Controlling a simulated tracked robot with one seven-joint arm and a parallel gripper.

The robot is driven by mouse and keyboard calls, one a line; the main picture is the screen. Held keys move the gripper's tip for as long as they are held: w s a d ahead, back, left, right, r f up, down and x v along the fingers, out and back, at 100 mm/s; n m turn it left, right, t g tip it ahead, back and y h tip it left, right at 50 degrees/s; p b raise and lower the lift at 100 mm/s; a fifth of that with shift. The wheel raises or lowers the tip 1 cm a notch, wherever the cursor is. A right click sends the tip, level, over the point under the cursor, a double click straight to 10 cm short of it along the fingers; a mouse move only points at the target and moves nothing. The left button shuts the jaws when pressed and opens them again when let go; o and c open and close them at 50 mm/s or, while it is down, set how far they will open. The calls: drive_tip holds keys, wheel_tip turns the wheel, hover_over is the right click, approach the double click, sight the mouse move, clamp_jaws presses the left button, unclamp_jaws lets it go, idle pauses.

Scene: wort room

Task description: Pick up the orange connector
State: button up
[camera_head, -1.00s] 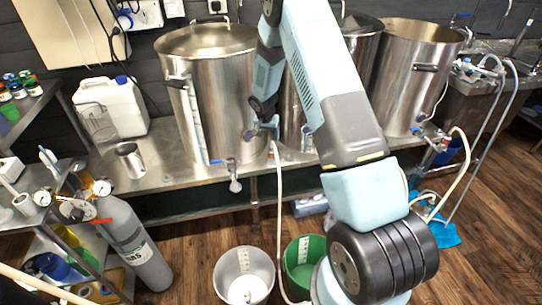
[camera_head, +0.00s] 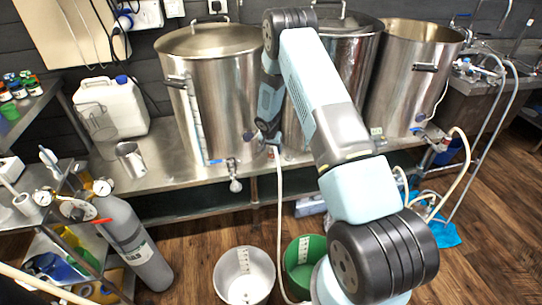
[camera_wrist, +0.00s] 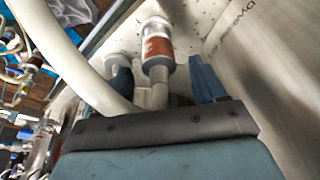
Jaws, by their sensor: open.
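The orange connector (camera_wrist: 157,47) shows in the wrist view as a short cylinder with an orange-brown band between pale grey ends. Its narrower lower end runs down between the two blue fingers of my gripper (camera_wrist: 164,80). The fingers are apart, one on each side, with a visible gap on the right. I cannot tell whether the left finger touches it. In the head view my gripper (camera_head: 265,143) is low in front of the steel kettles, and the connector cannot be made out there.
A thick pale hose (camera_wrist: 68,50) passes close to the left finger. A steel kettle (camera_head: 215,95) stands behind my gripper on the metal bench (camera_head: 165,165). A white bucket (camera_head: 232,270) and a green bucket (camera_head: 297,275) stand on the floor. A gas cylinder (camera_head: 133,240) is at left.

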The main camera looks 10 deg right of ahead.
drive_tip(key=shift+x, duration=1.35)
drive_tip(key=c, duration=1.2)
